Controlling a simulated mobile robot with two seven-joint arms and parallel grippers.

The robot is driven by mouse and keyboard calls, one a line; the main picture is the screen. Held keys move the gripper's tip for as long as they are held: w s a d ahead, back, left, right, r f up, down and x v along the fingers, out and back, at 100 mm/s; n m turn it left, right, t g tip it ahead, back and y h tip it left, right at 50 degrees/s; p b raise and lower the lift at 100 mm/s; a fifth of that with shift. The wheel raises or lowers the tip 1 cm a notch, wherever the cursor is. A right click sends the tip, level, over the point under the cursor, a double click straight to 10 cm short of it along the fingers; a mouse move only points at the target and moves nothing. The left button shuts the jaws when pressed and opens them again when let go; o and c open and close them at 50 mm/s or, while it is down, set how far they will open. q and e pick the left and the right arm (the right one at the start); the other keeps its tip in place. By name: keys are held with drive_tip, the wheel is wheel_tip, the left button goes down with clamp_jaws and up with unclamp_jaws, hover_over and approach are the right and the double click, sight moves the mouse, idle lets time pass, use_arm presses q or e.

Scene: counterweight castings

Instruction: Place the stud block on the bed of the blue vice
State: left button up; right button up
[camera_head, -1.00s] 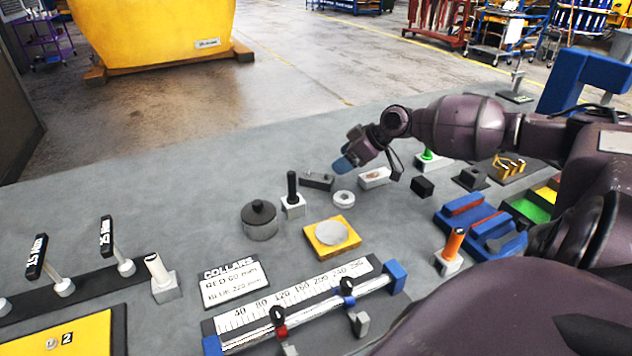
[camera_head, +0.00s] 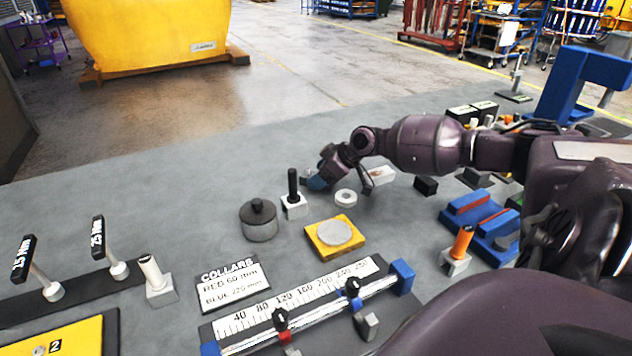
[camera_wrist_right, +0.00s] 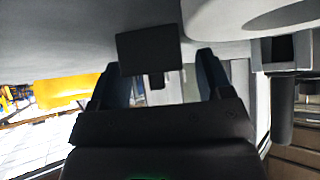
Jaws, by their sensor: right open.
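The blue vice (camera_head: 472,205) stands on the bench at right, with red-brown strips along its jaws; my right arm partly covers its right side. My right gripper (camera_head: 317,182) is low over the bench behind the black-post block, its blue fingers pointing down and left. In the right wrist view a small dark block (camera_wrist_right: 150,50) shows at the open fingertips (camera_wrist_right: 158,65); I cannot tell if they touch it. This looks like the dark stud block, which the gripper hides in the head view. My left gripper is not in view.
A white block with a black post (camera_head: 294,200) stands close in front of my right gripper, a white ring (camera_head: 346,197) to its right. A yellow plate (camera_head: 318,250), lidded pot (camera_head: 259,222) and orange-post block (camera_head: 457,252) stand nearer. The bench's left-rear area is clear.

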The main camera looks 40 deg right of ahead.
drive_tip(key=shift+w, duration=0.1)
drive_tip(key=shift+c, duration=0.4)
clamp_jaws()
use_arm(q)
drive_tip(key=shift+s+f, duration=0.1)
use_arm(e)
drive_tip(key=shift+r, duration=0.15)
drive_tip(key=shift+w+r, duration=0.1)
drive_tip(key=shift+r, duration=0.2)
use_arm(q)
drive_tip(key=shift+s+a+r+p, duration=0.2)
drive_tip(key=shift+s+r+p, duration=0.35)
drive_tip(key=shift+p, duration=0.65)
use_arm(e)
wheel_tip(320, 180, up, 19)
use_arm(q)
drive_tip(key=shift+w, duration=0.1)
use_arm(e)
drive_tip(key=shift+r, duration=0.1)
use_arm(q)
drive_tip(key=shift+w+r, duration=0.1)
